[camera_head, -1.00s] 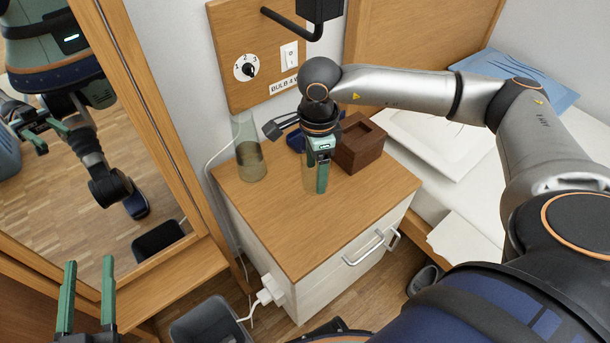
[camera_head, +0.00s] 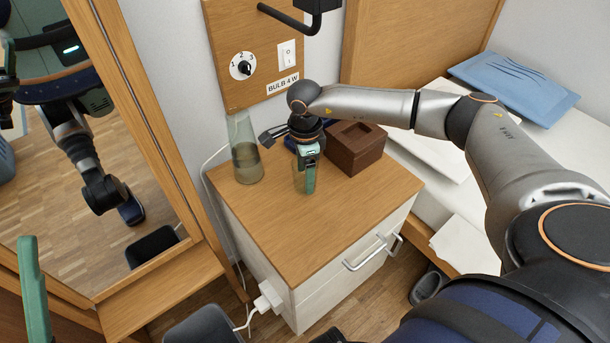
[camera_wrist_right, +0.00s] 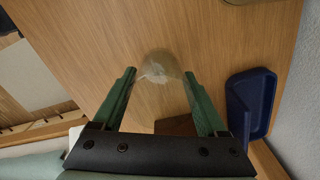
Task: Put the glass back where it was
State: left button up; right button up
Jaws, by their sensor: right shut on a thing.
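The clear glass (camera_head: 299,181) is between the fingers of my right gripper (camera_head: 306,180), low over the wooden top of the bedside cabinet (camera_head: 330,225). In the right wrist view the glass (camera_wrist_right: 158,68) shows between the two green fingertips, with bare wood around it. The gripper is shut on the glass. I cannot tell whether its base touches the top. One green finger of my left gripper (camera_head: 33,290) stands at the lower left edge, with no other finger against it; the rest is out of frame.
A glass carafe (camera_head: 246,163) with murky liquid stands left of the gripper. A dark brown wooden box (camera_head: 355,150) is close on its right. A blue tray-like thing (camera_wrist_right: 250,103) lies behind the gripper. The front of the top is clear. A mirror (camera_head: 85,180) stands left.

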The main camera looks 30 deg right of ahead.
jog(key=shift+f, duration=0.2)
jog(key=shift+f, duration=0.2)
jog(key=o, duration=1.5)
jog(key=shift+c, duration=0.2)
jog(key=shift+r, duration=0.15)
